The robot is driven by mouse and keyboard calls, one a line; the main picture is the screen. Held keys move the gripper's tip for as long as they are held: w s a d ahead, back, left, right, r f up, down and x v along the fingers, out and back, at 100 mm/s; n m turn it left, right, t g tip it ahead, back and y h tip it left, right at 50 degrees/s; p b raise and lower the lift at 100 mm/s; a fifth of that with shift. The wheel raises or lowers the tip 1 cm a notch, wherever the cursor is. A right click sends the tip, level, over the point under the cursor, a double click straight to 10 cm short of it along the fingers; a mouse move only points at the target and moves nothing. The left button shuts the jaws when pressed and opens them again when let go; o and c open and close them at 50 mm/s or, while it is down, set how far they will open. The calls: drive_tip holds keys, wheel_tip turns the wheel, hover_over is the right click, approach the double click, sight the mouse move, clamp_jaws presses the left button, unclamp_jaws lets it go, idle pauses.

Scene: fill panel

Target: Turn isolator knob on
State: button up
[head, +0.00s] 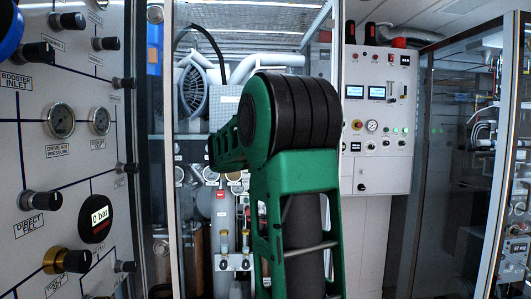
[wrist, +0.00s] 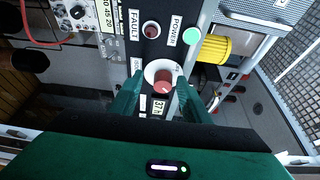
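In the wrist view a red knob (wrist: 163,84) on a round white base sits on a black panel (wrist: 150,50). It appears to be the isolator knob; the label beside it is partly covered and cannot be read in full. My gripper (wrist: 157,90) has its two green fingers apart, one on each side of the knob. The red knob lies in the gap between them. I cannot tell whether either finger touches it. In the head view my green arm stands in the middle, and the gripper and this knob cannot be made out.
On the same black panel are a green lamp (wrist: 191,36) labelled POWER and a dark red round part (wrist: 151,30) near the FAULT label. A yellow cylinder (wrist: 213,48) is to the right. In the head view a gauge panel (head: 65,170) stands close on the left.

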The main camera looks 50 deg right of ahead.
drive_tip(key=shift+s+d+r, duration=0.1)
drive_tip(key=shift+s+r, duration=0.05)
drive_tip(key=shift+s, duration=0.05)
drive_tip(key=s+a+f+n+t, duration=0.3)
drive_tip(key=s+a+n+t, duration=0.1)
drive_tip(key=n, duration=0.7)
drive_tip(key=s+a+f+n+t, duration=0.25)
drive_tip(key=n+t, duration=0.25)
drive_tip(key=n, duration=0.6)
drive_tip(key=a+f+n+g+y, duration=0.1)
drive_tip(key=a+f+y, duration=0.3)
drive_tip(key=f, duration=0.5)
drive_tip(key=w+a+f+n+g+y, duration=0.1)
drive_tip(key=a+f+g+y, duration=0.3)
drive_tip(key=a+f, duration=0.5)
drive_tip(key=shift+a+f+n+y, duration=0.15)
drive_tip(key=shift+f+n+y, duration=0.1)
drive_tip(key=shift+n+y, duration=0.4)
idle(0.4)
